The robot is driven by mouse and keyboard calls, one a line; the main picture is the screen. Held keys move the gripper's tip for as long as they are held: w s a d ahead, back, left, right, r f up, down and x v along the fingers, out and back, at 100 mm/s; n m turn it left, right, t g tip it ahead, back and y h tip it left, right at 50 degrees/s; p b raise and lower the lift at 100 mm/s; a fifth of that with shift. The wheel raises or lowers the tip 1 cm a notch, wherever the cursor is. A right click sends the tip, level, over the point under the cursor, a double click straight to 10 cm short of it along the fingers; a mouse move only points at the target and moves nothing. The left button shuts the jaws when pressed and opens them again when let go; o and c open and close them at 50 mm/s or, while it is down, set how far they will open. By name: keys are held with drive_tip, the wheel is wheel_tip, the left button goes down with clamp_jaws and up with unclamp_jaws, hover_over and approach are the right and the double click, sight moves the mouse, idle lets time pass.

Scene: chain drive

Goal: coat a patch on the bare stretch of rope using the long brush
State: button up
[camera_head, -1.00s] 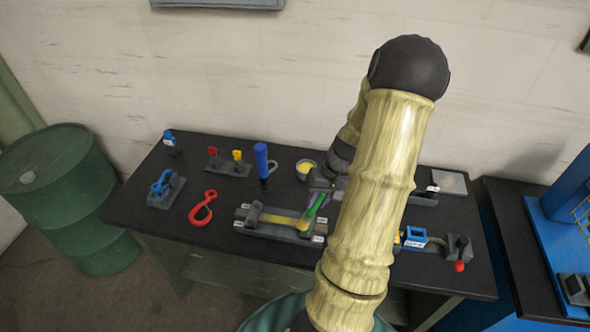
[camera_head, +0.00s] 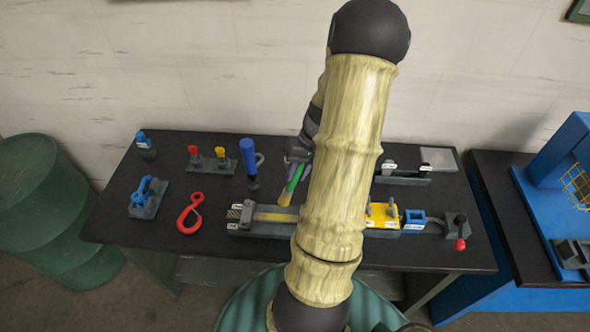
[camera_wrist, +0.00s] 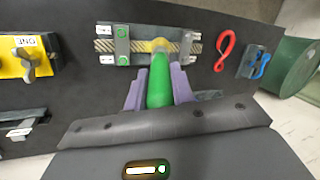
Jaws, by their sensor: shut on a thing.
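My gripper (camera_head: 297,160) is shut on the long brush, with its purple fingers (camera_wrist: 158,90) on both sides of the green handle (camera_wrist: 160,82). The brush (camera_head: 293,178) slants down to yellow bristles (camera_head: 285,200) near the rope fixture's back edge. In the wrist view the bristles (camera_wrist: 158,46) overlap the rope; I cannot tell whether they touch it. The rope (camera_head: 272,217) lies along a dark fixture (camera_head: 250,231), and this stretch looks yellowish. In the wrist view it shows as tan twisted rope (camera_wrist: 138,46). My arm hides the fixture's right part.
A blue-handled tool (camera_head: 248,160) stands behind the fixture. A red hook (camera_head: 190,214) and a blue clamp (camera_head: 146,194) lie left. Small red and yellow-topped items (camera_head: 208,157) stand behind. A yellow plate (camera_head: 381,216) and blue frame (camera_head: 414,216) are right. A green barrel (camera_head: 45,210) stands left.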

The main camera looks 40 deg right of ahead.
drive_tip(key=shift+w+f, duration=0.1)
drive_tip(key=shift+f, duration=0.25)
wheel_tip(320, 180, down, 4)
drive_tip(key=b, duration=0.4)
drive_tip(key=shift+f, duration=0.25)
